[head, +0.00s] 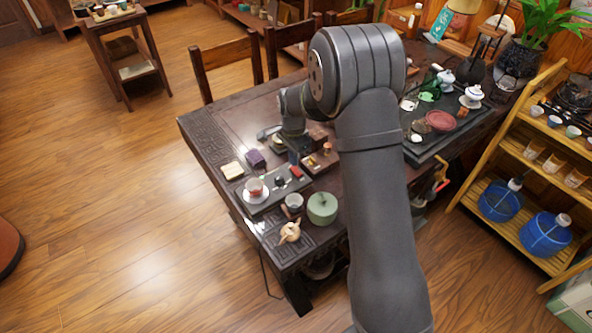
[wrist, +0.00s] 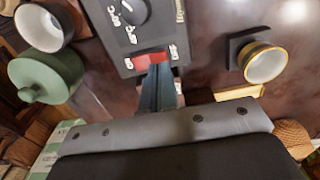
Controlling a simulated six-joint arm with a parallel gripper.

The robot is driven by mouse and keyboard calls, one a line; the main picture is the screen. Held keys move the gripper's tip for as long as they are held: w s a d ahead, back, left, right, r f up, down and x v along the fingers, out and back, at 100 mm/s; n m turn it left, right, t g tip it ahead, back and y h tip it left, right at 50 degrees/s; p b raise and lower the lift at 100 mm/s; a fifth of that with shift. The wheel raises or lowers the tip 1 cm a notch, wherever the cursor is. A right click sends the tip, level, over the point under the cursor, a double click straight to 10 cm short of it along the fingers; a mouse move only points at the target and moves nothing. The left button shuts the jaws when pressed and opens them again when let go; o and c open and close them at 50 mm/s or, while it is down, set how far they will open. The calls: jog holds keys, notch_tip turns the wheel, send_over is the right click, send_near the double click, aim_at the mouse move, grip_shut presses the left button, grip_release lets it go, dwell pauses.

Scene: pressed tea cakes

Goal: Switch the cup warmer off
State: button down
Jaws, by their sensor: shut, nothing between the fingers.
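The cup warmer (head: 262,205) is a long dark slab on the table's near part, with a white-and-red cup on a saucer (head: 256,190) at its left end. In the wrist view its dark control panel (wrist: 118,42) has a black round knob (wrist: 128,10) and white lettering. A red switch (wrist: 150,58) sits at the panel's edge, and it also shows in the head view (head: 296,172). My gripper (wrist: 157,75) is shut and empty, its fingertips at the red switch and covering part of it. I cannot tell whether they touch or which way the switch is set.
A yellow-rimmed cup (wrist: 266,64) stands right of my fingers.

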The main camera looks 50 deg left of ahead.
jog(key=shift+f, duration=1.05)
dwell(0.5)
jog(key=shift+r, duration=3.55)
jog(key=shift+f, duration=3.5)
